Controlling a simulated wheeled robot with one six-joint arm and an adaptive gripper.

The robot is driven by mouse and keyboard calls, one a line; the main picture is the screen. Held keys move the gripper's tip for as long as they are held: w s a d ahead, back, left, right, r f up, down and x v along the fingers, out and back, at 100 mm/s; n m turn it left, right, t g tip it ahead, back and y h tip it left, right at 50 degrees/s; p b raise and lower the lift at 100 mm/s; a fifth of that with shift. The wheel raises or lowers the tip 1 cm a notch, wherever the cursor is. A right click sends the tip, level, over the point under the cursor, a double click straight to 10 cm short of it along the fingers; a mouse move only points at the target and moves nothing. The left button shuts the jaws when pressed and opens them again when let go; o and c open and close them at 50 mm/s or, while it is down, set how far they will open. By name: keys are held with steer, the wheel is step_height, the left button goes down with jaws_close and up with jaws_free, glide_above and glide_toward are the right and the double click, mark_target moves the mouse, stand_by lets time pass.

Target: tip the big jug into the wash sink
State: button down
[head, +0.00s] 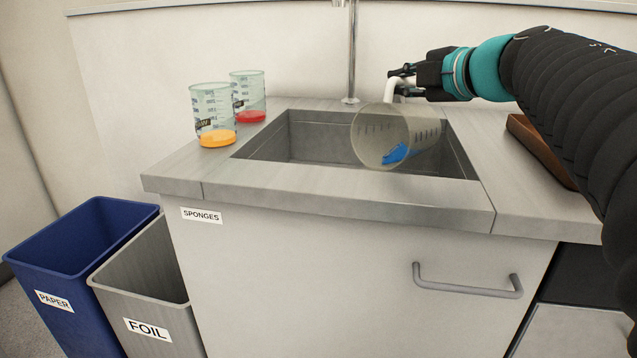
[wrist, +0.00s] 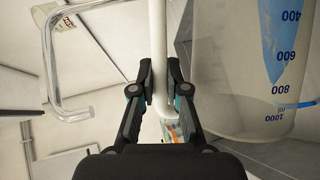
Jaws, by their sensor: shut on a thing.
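The big jug (head: 371,128) is clear with measuring marks and a white handle (wrist: 158,45). My gripper (head: 398,80) is shut on the handle and holds the jug tilted well over, above the wash sink (head: 312,132). The jug's open end faces the front of the sink. Blue liquid (head: 396,154) shows inside the jug, low near the open end. In the wrist view the jug (wrist: 228,75) is at the right, with marks up to 1000 and a blue streak near its rim. I cannot tell whether liquid is leaving it.
Two beakers, one with orange liquid (head: 213,118) and one with red (head: 247,98), stand on the counter left of the sink. A tap (head: 351,55) rises behind the sink. Paper (head: 75,275) and foil (head: 150,295) bins stand at left.

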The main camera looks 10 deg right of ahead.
steer(key=shift+s+a+r, duration=0.15)
steer(key=shift+s+a, duration=0.1)
stand_by(0.5)
